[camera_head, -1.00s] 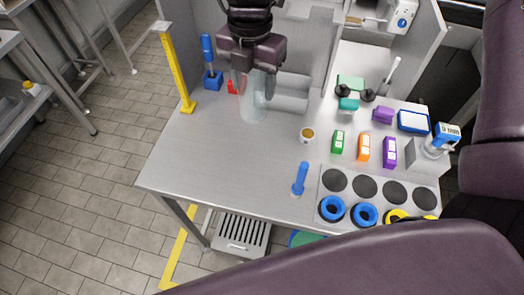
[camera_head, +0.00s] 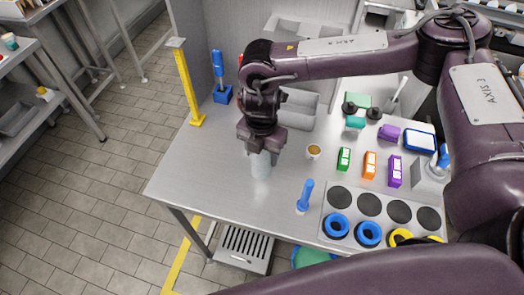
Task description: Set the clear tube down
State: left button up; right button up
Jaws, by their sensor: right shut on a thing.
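The clear tube (camera_head: 261,166) is a pale, see-through cylinder, upright over the middle of the steel table (camera_head: 190,170). My right gripper (camera_head: 260,152) points down and is shut on its upper part. The tube's lower end is at or just above the tabletop; I cannot tell whether it touches. The gripper's palm and wrist hide the tube's top. My left gripper is not in view.
Green (camera_head: 344,159), orange (camera_head: 370,164) and purple (camera_head: 395,171) boxes are further right. The table left of the tube is clear.

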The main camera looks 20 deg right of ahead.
jog(key=shift+f, duration=0.35)
jog(key=shift+f, duration=0.15)
jog(key=o, duration=1)
